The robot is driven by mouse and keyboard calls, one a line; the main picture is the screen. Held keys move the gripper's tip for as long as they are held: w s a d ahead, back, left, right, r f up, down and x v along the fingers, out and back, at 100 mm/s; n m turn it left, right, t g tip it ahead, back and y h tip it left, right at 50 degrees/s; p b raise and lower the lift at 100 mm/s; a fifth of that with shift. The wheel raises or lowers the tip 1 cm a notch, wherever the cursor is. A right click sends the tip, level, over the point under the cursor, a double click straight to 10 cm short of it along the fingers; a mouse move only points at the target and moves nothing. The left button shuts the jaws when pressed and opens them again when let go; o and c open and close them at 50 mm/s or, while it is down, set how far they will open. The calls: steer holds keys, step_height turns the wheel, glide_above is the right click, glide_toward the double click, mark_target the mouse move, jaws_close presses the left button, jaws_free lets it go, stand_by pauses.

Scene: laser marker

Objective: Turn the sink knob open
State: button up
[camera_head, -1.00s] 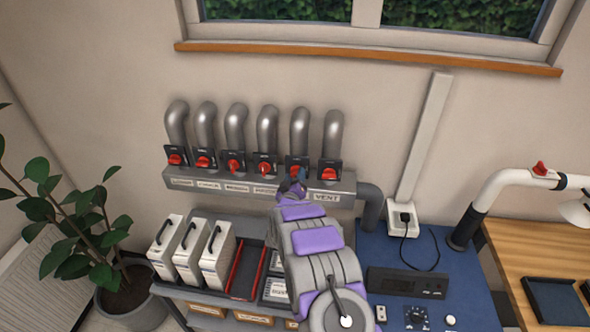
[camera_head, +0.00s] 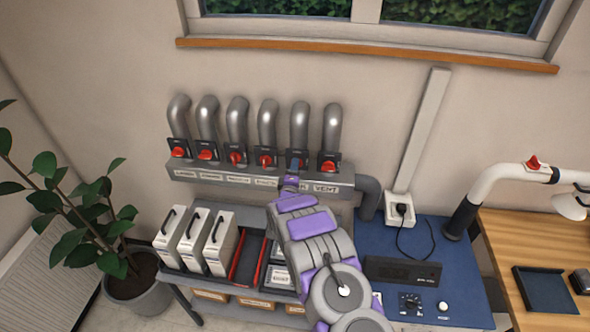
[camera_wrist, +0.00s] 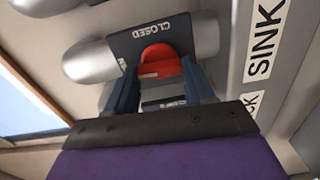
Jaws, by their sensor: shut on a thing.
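In the wrist view, a red knob (camera_wrist: 160,62) on a dark plate (camera_wrist: 150,35) sits between the two blue fingers of my gripper (camera_wrist: 160,85), which is shut on it. The plate reads CLOSED, upside down, beyond the knob. A white SINK label (camera_wrist: 265,35) is to the right. The plate's lower part is partly hidden by the fingers. In the head view, my gripper (camera_head: 294,166) is at the fifth valve from the left and hides its knob. My purple and grey arm reaches up from the bottom.
Several similar red knobs line the grey manifold (camera_head: 345,178), below grey pipes; the VENT knob (camera_head: 329,167) is just right of my gripper. White boxes (camera_head: 218,248) stand on a shelf below left. A blue desk (camera_head: 440,310) lies to the right and a plant (camera_head: 45,168) at left.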

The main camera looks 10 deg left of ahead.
steer(key=shift+s+a+f+n, duration=0.1)
steer(key=shift+a+f+n, duration=0.1)
steer(key=shift+n, duration=0.3)
steer(key=o, duration=1)
steer(key=shift+a, duration=0.2)
steer(key=shift+o, duration=0.2)
steer(key=shift+d+r, duration=0.1)
steer(key=shift+d, duration=0.1)
steer(key=s+a+b, duration=0.1)
steer(key=s+b, duration=0.1)
steer(key=s, duration=1.5)
steer(key=shift+s, duration=0.1)
